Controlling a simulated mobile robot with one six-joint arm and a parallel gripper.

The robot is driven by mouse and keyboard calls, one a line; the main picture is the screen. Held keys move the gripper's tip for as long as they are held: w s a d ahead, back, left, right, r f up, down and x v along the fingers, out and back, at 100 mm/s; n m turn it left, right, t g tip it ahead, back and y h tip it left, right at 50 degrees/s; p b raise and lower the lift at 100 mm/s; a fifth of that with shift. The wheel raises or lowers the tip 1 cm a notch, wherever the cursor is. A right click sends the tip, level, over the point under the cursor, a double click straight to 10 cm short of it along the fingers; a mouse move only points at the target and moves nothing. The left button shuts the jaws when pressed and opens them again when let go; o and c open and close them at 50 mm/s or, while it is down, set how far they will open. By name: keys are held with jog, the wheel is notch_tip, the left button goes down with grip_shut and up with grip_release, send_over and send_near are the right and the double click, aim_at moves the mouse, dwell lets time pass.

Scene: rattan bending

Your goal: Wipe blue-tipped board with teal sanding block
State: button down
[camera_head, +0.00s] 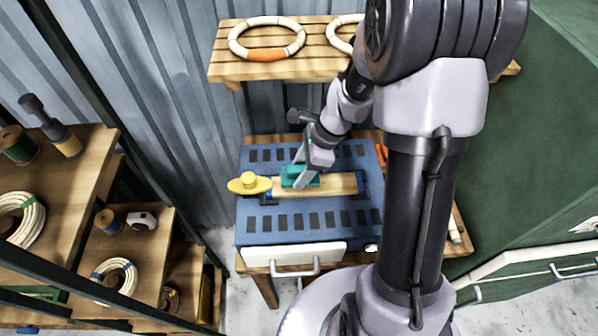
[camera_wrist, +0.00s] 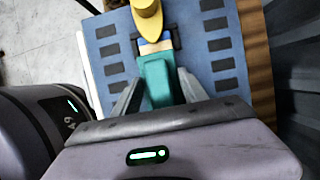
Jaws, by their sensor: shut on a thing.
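The blue-tipped board (camera_head: 335,185) is a pale wooden strip lying across the blue slotted worktop, with a blue end at its left beside a yellow knob. In the wrist view the board's end (camera_wrist: 155,47) shows just beyond the block. The teal sanding block (camera_head: 287,177) is at the board's left part; it also shows in the wrist view (camera_wrist: 157,80). My gripper (camera_head: 305,178) is shut on the teal block, with a finger on each side of it in the wrist view (camera_wrist: 158,88). The block appears on or just above the board; contact cannot be told.
The yellow knob (camera_head: 249,184) stands at the board's left end, close to the block. Dark clamps hold the board's ends on the blue worktop (camera_head: 300,228). A wall shelf (camera_head: 270,68) with rattan rings hangs behind. Shelves with coils and spools stand at left.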

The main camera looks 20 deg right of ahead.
jog(key=shift+d+r+p, duration=0.15)
jog(key=shift+r+p, duration=0.2)
jog(key=shift+r, duration=0.35)
jog(key=shift+r+p, duration=0.65)
jog(key=shift+r, duration=0.05)
jog(key=shift+r+p, duration=1.2)
jog(key=shift+r, duration=0.15)
